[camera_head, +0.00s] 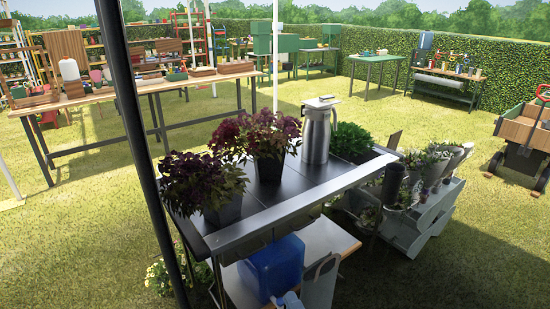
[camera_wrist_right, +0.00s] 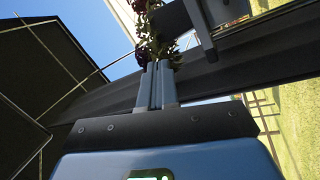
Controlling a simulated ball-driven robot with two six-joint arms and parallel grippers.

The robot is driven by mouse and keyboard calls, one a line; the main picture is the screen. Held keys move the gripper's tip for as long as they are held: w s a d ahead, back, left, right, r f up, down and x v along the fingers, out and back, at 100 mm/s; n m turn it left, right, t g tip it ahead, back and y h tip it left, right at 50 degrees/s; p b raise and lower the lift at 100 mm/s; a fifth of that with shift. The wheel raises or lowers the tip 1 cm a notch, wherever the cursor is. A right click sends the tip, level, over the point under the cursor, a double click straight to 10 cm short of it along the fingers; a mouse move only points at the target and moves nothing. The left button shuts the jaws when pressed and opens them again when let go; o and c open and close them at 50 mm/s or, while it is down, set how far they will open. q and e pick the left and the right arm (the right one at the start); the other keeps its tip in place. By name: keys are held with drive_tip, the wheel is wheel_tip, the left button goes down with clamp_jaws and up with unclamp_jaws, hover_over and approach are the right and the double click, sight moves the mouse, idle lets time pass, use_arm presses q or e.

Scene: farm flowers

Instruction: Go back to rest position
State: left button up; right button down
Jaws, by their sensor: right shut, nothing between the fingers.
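My right gripper (camera_wrist_right: 156,68) shows in the right wrist view with its two grey fingers side by side, shut and empty. Its fingers point up toward a dark table edge (camera_wrist_right: 225,82), with purple-leaved foliage (camera_wrist_right: 139,28) beyond the tips. I cannot tell whether the fingers touch anything. In the head view the right arm's parts are hard to make out low in the picture, below the front edge of the black table (camera_head: 290,205). My left gripper is not in view.
On the black table stand two purple-leaved potted plants (camera_head: 200,180) (camera_head: 262,138), a steel jug (camera_head: 318,130) and a green plant (camera_head: 350,140). A grey tiered stand (camera_head: 420,215) holds pots at right. A dark post (camera_head: 130,120) rises at left. Open grass (camera_head: 480,250) lies at right.

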drive_tip(key=s+d+r+m+h+p, duration=0.3)
drive_tip(key=s+d+m, duration=0.5)
drive_tip(key=s, duration=0.3)
drive_tip(key=s+d+r+m+g+h+p, duration=0.1)
drive_tip(key=s+d+r+m+h+p, duration=0.2)
drive_tip(key=s+d+m+h, duration=0.3)
drive_tip(key=s+d+m, duration=0.3)
drive_tip(key=s+m, duration=0.2)
drive_tip(key=s, duration=0.1)
drive_tip(key=shift+r+p, duration=0.15)
drive_tip(key=shift+p, duration=0.25)
